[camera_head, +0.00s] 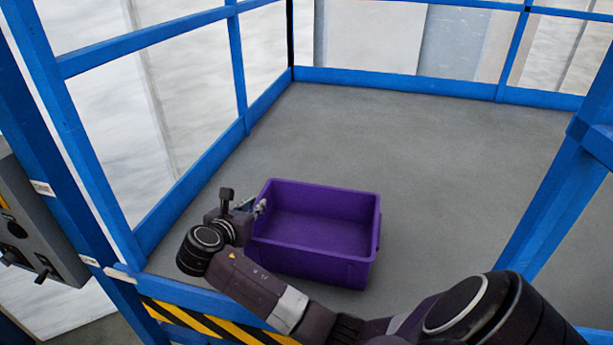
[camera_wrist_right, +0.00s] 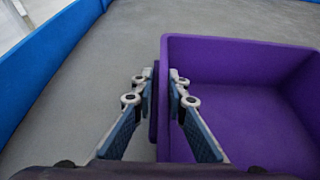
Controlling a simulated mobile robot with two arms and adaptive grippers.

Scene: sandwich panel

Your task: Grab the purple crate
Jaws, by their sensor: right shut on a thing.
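The purple crate (camera_head: 318,262) is an open, empty box standing on the grey floor inside the blue frame in the head view. My right gripper (camera_head: 258,208) is at the crate's left side, with its arm coming in from the lower right. In the right wrist view, the gripper (camera_wrist_right: 160,95) is shut on the crate's left wall, one finger outside and one inside. The crate (camera_wrist_right: 240,90) fills the right part of that view. The fingers hide part of the gripped rim. My left gripper is not in view.
Blue rails (camera_head: 190,205) with clear panels enclose the floor on the left and back. A blue post (camera_head: 560,190) stands on the right. A yellow-black striped edge (camera_head: 205,322) runs in front. A grey control box (camera_head: 35,225) is at far left. Floor (camera_head: 400,130) behind the crate is clear.

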